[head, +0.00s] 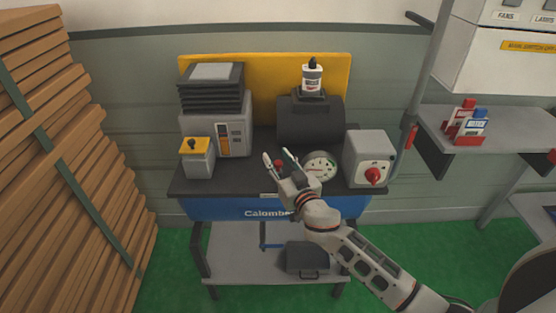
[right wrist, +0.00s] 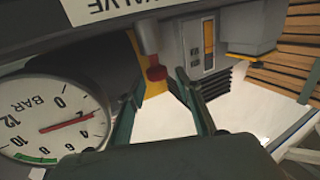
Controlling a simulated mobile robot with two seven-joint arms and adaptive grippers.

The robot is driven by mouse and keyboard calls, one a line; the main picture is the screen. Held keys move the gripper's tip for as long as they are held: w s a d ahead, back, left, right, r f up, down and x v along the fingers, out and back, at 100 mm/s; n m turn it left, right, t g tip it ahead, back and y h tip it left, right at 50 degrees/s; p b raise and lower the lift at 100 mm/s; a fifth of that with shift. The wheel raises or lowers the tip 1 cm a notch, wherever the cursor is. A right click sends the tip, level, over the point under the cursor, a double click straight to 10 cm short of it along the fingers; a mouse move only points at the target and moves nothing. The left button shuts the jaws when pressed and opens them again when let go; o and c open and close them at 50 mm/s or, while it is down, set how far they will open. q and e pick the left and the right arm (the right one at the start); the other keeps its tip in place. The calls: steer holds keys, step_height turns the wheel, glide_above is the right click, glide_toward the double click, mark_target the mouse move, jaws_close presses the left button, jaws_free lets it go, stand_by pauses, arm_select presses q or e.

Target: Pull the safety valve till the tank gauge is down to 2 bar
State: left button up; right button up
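The safety valve's red knob (right wrist: 157,74) sits on a silver stem below a plate lettered "VALVE" (right wrist: 105,8). In the head view the knob (head: 279,163) is close to my right gripper (head: 276,157). My right gripper (right wrist: 160,84) is open, its two dark fingers spread with the knob between or just beyond their tips; no contact shows. The tank gauge (right wrist: 50,122) is upside down in the right wrist view; its red needle points near the 2. The gauge (head: 321,166) is right of the gripper in the head view. My left gripper is out of view.
The dark tank (head: 310,121) with a white bottle (head: 312,76) stands behind the gauge. A grey box with a red switch (head: 370,157) is at right, and a grey machine (head: 217,122) at left. Stacked planks (head: 75,170) fill the far left.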

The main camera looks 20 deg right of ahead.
steer(key=shift+s+f, duration=0.15)
steer(key=shift+s, duration=0.3)
steer(key=s+d, duration=0.1)
steer(key=s, duration=1)
steer(key=shift+d, duration=0.2)
